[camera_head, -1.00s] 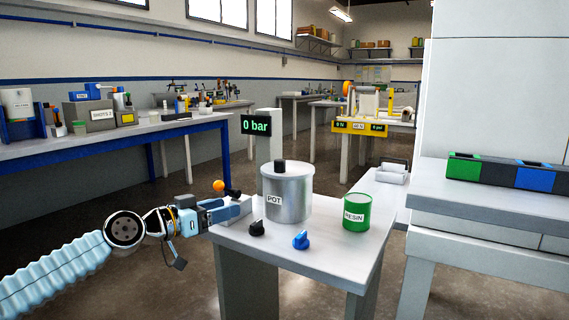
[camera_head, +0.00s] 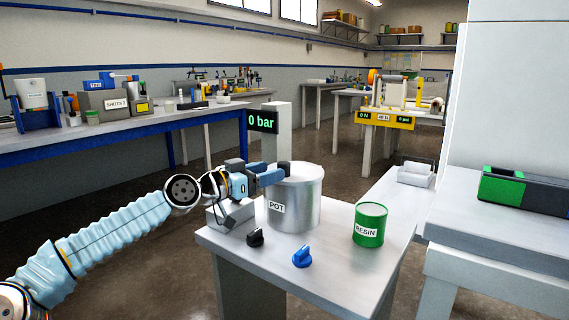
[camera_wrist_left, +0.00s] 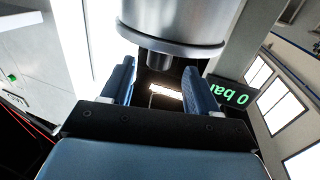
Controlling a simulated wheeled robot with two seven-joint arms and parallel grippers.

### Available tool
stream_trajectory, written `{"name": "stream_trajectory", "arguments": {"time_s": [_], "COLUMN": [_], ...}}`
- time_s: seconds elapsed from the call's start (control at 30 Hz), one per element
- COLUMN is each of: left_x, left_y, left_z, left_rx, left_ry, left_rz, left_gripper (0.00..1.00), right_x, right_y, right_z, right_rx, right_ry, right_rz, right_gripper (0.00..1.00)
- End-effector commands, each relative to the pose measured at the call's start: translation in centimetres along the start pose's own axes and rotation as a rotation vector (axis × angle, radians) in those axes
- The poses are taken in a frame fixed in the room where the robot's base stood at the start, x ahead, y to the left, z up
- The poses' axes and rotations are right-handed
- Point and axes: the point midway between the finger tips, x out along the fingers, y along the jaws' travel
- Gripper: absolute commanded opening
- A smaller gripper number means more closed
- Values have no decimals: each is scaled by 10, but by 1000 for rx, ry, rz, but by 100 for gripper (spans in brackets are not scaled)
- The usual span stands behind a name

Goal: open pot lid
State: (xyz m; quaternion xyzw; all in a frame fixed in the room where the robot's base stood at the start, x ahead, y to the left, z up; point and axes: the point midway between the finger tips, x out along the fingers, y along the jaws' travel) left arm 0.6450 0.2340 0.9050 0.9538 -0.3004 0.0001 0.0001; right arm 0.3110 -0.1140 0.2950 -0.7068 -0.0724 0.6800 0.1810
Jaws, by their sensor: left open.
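The grey metal pot (camera_head: 296,208), labelled POT, stands upright on the small grey table. Its lid (camera_head: 307,173) is on, with a dark knob (camera_head: 285,167) on top. My left gripper (camera_head: 273,174) is level with the knob, at the left side of the lid. Its blue fingers are open. In the left wrist view, where the scene looks upside down, the knob (camera_wrist_left: 160,61) lies between the fingertips with gaps on both sides. The pot rim (camera_wrist_left: 175,48) shows above it. Whether the fingers touch the knob is hard to tell. My right gripper is not in view.
A post behind the pot carries a display (camera_head: 262,121) reading 0 bar. A black knob (camera_head: 255,237) and a blue knob (camera_head: 302,258) sit in front of the pot. A green RESIN can (camera_head: 370,225) stands to its right. The table's front right is clear.

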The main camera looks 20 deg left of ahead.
Motion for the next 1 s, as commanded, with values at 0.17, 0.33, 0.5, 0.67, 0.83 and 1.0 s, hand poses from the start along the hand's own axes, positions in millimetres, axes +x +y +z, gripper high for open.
{"name": "stream_trajectory", "arguments": {"time_s": [0.17,0.33,0.5,0.67,0.83,1.0], "left_x": [35,54,59,58,58,58], "left_y": [2,0,0,0,0,0], "left_z": [-3,-2,0,1,1,0], "left_rx": [0,-1,0,0,0,0], "left_ry": [0,1,-1,-1,-1,-1], "left_rz": [3,1,0,0,0,0], "left_gripper": [60,60,60,60,38,12], "right_x": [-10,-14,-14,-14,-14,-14], "right_y": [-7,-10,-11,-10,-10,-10], "right_z": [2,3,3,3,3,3], "right_rx": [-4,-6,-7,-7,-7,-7], "right_ry": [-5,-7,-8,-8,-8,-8], "right_rz": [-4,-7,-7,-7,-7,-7], "right_gripper": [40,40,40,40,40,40]}}
